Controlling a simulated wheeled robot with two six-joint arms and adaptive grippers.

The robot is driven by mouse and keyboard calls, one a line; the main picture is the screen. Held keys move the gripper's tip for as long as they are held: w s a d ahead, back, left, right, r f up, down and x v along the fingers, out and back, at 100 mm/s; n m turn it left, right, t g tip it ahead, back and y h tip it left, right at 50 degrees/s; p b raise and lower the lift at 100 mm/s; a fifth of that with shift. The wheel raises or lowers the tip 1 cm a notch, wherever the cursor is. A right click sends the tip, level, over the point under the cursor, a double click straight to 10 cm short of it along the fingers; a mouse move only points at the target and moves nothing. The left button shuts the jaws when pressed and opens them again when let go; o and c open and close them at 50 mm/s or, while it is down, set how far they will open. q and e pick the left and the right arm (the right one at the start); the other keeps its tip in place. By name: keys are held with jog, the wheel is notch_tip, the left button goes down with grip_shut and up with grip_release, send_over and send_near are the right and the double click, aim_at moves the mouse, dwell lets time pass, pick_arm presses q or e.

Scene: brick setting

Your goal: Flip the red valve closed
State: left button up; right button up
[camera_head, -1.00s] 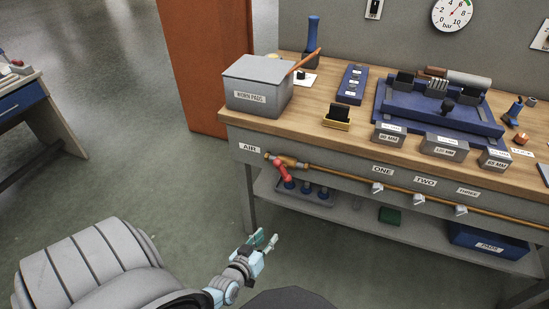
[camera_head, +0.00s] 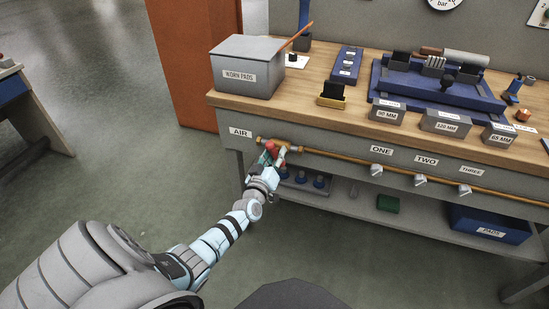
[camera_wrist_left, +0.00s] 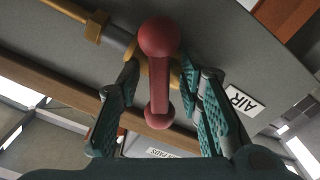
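The red valve handle (camera_head: 270,149) sits on the brass pipe at the left end of the bench front, by the AIR label. In the left wrist view the red handle (camera_wrist_left: 159,80) runs lengthwise between the fingers, with a round knob at each end. My left gripper (camera_head: 272,158) is at the valve. In the left wrist view its two green-padded fingers (camera_wrist_left: 165,105) stand apart on either side of the handle, with gaps visible. The handle's lower part is hidden by the gripper in the head view. My right gripper is not in view.
The copper pipe (camera_head: 335,157) runs right along the bench front past small grey taps. The wooden bench top (camera_head: 290,106) overhangs above. Below, a shelf (camera_head: 345,203) holds blue-topped items and a blue bin (camera_head: 490,226). Open floor lies in front.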

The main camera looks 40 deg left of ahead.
pick_arm(q)
jog(key=shift+c, duration=0.2)
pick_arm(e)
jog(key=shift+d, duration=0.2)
pick_arm(q)
grip_shut()
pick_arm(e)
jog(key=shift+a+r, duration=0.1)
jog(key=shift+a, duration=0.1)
pick_arm(q)
jog(key=shift+m+p, duration=0.45)
jog(key=shift+m, duration=0.15)
jog(key=m+p, duration=0.1)
jog(key=m, duration=0.1)
jog(key=shift+m, duration=0.4)
jog(key=shift+m+p, duration=0.65)
jog(key=shift+m, duration=0.45)
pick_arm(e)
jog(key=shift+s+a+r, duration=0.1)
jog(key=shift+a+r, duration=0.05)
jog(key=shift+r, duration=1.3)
